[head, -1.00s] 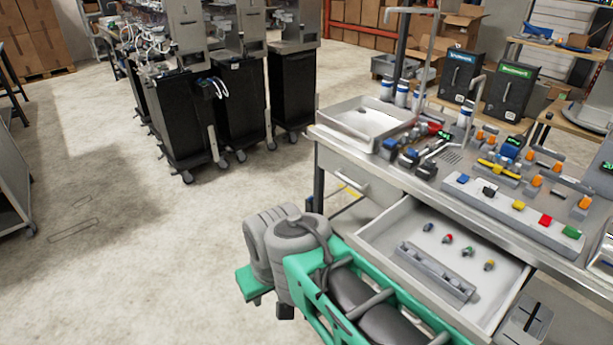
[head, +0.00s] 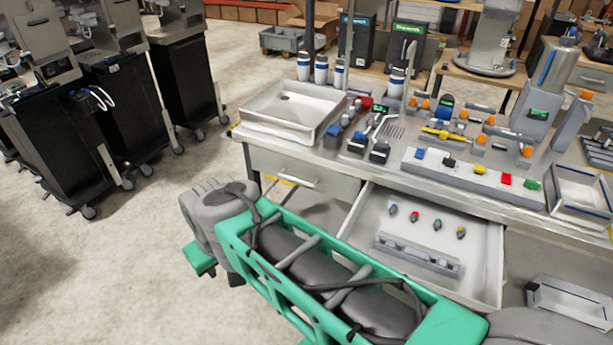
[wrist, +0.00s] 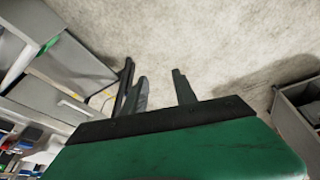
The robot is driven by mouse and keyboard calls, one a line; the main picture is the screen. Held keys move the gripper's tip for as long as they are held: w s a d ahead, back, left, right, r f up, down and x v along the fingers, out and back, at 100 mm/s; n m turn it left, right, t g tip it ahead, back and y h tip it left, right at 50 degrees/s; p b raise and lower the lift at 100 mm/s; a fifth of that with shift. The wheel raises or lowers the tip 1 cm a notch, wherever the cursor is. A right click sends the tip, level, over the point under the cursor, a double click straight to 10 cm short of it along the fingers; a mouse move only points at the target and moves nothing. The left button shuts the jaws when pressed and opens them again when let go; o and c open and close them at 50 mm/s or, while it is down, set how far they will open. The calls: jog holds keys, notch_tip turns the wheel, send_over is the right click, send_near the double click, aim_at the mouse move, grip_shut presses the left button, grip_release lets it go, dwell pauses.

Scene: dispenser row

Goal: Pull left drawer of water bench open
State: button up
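The left drawer (head: 305,180) of the bench (head: 400,180) is shut, with a pale bar handle (head: 299,181) on its grey front. In the wrist view the drawer front (wrist: 65,78) and its handle (wrist: 73,109) show at the left. My gripper (wrist: 160,88) points at the bare floor, its two dark fingers apart with nothing between them. It is to the right of the handle in that view and not touching it. In the head view my green and grey arm crosses in front of the bench, and the fingers cannot be made out.
The drawer to the right (head: 485,262) stands open, holding a grey rack (head: 418,256) and several small coloured pieces. A white tray (head: 293,107), bottles and blocks stand on the benchtop. Black wheeled carts (head: 118,105) stand at the left. The floor (head: 90,270) before them is clear.

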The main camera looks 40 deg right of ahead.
jog(key=w+d+f+t+h+b, duration=0.2)
jog(key=w+d+f+h+b, duration=0.1)
jog(key=w+d+f+b, duration=0.7)
jog(key=n+h+b, duration=0.3)
jog(key=h+b, duration=0.7)
jog(key=b, duration=0.3)
send_near(296, 181)
notch_tip(296, 181, down, 3)
jog(key=w, duration=0.2)
jog(key=d, duration=0.1)
jog(key=d+r+h+b, duration=0.1)
jog(key=d, duration=0.1)
jog(key=shift+d+n+g+h, duration=0.15)
jog(key=shift+n+g+h, duration=0.15)
jog(key=shift+n, duration=0.1)
jog(key=b+x, duration=0.1)
jog(key=x, duration=0.5)
jog(key=shift+w+d, duration=0.2)
jog(key=shift+d, duration=0.05)
grip_shut()
